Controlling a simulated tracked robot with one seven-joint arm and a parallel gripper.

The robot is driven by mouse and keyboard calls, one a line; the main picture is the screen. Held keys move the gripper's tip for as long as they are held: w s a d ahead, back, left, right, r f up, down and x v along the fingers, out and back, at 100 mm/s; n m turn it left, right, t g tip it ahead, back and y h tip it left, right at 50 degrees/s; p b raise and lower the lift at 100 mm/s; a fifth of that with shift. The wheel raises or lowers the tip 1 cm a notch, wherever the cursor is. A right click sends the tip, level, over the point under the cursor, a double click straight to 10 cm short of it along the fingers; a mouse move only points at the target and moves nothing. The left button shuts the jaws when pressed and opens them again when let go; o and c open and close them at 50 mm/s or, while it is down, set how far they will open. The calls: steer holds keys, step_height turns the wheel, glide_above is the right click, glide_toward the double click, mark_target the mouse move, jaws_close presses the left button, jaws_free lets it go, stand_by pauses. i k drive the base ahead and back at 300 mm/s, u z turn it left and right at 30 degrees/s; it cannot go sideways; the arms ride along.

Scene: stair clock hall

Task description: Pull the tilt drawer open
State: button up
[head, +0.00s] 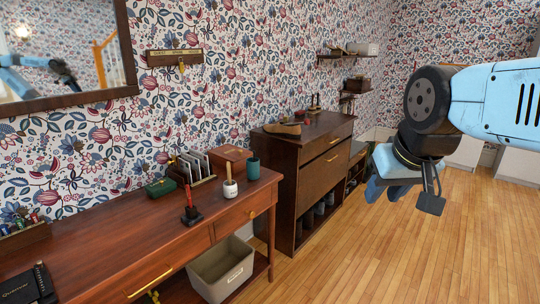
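A dark brown wooden cabinet (284,180) stands against the wall right of centre. Its front has a shallow upper drawer (325,140) and a larger panel (322,186) below, which looks like the tilt drawer. A thin brass handle (331,158) runs near the top of this panel. The panel looks flush with the cabinet. My gripper (382,192) hangs in the air at the right, in front of the cabinet and apart from it in the picture.
A long reddish table (140,240) with a pen holder, letter rack and green cup stands at the left. A grey bin (222,270) sits under it. Shoes stand in the cabinet's open bottom. The wooden floor (400,260) at the right is clear.

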mark_target(318, 177)
steer(key=z, duration=0.05)
steer(key=i, duration=1.4)
steer(key=z, duration=0.55)
steer(key=i, duration=1.25)
steer(key=z, duration=0.45)
steer(key=i, duration=0.75)
steer(key=z, duration=0.25)
